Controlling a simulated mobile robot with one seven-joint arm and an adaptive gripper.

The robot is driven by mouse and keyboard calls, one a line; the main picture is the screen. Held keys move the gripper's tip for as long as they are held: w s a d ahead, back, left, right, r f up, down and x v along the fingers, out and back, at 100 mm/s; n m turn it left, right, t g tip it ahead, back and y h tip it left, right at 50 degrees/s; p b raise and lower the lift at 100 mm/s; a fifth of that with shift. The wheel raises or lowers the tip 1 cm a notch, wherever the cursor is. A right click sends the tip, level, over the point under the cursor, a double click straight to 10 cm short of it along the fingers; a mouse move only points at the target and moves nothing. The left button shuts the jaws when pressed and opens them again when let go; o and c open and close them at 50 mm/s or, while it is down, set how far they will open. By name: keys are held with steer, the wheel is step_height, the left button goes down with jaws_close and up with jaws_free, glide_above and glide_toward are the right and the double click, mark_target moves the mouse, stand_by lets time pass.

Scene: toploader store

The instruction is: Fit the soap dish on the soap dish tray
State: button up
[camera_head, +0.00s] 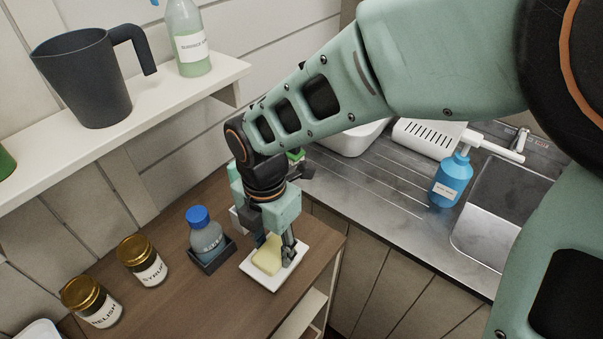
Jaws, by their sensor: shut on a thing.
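A shallow white rectangular dish (265,283) is on the brown wooden counter near its right edge. A pale yellow block (267,257) like a bar of soap is at the dish, directly under my gripper. My gripper (276,256) points down and is shut on the pale yellow block, with a dark finger at its right side. The gripper hides part of the block and the back of the dish. I cannot tell whether the block touches the dish. No separate soap dish and tray can be told apart.
A blue-capped bottle (206,237) stands in a dark square holder (213,260) just left of the dish. Two gold-lidded jars (143,262) (92,301) are further left. A steel sink (505,215) and blue bottle (452,180) are right. A shelf (120,125) holds a dark jug (85,80).

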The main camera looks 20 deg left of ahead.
steer(key=shift+f, duration=0.2)
stand_by(0.4)
steer(key=o, duration=1.8)
